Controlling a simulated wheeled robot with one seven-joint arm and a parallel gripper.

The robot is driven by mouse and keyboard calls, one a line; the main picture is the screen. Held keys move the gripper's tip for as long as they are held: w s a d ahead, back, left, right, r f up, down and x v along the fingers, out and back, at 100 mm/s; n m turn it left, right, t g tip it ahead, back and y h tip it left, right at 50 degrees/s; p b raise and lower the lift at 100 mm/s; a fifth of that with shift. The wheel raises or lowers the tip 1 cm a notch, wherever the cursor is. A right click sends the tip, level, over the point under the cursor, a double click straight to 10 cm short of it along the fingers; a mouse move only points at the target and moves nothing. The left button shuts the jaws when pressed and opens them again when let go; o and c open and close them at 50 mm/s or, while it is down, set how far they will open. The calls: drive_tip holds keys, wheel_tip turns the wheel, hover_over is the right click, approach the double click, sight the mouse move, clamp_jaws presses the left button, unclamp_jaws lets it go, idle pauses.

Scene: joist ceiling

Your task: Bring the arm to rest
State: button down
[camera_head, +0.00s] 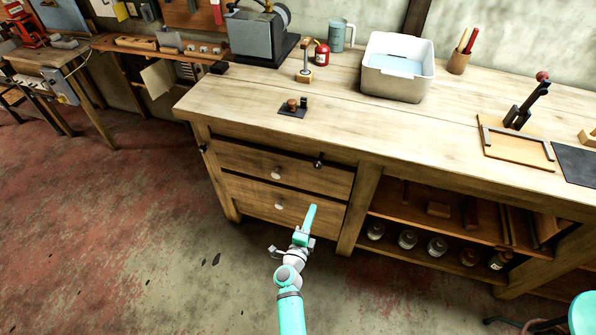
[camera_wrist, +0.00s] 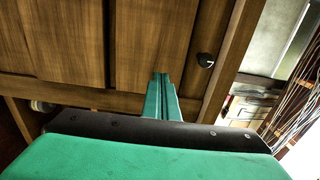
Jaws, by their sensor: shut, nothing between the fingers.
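My gripper (camera_head: 312,212) is teal and shows at the lower middle of the head view, in front of the workbench's drawers. Its fingers are together with nothing between them. In the wrist view the closed teal fingers (camera_wrist: 163,80) point toward brown wooden panels. My arm reaches up from the bottom edge of the head view. I cannot tell the exact gap between the fingertips and the drawer fronts.
The wooden workbench (camera_head: 240,97) has two drawers with round knobs (camera_head: 276,173) and an open shelf with several jars (camera_head: 407,239). A white basin (camera_head: 397,68) stands on top. A teal round stool (camera_head: 583,312) is at lower right. Floor at left is clear.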

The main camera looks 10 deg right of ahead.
drive_tip(key=s+a+r+n+t+y, duration=0.1)
drive_tip(key=s+a+n+y, duration=0.2)
drive_tip(key=s, duration=0.6)
drive_tip(key=s+a+r+n+y, duration=0.1)
drive_tip(key=s+a+n, duration=0.1)
drive_tip(key=s+n, duration=0.5)
drive_tip(key=s+a+r+n+t+y, duration=0.1)
drive_tip(key=s+a+n, duration=0.2)
drive_tip(key=s, duration=0.7)
drive_tip(key=s+a+r+n+g+y, duration=0.1)
drive_tip(key=s+a+r+n+y, duration=0.1)
drive_tip(key=s+r+n, duration=0.3)
drive_tip(key=s+a+r+n+g+y, duration=0.1)
drive_tip(key=s+a+r+n, duration=0.4)
drive_tip(key=s+r, duration=0.4)
drive_tip(key=shift+s+n+y, duration=0.4)
drive_tip(key=shift+s, duration=1.85)
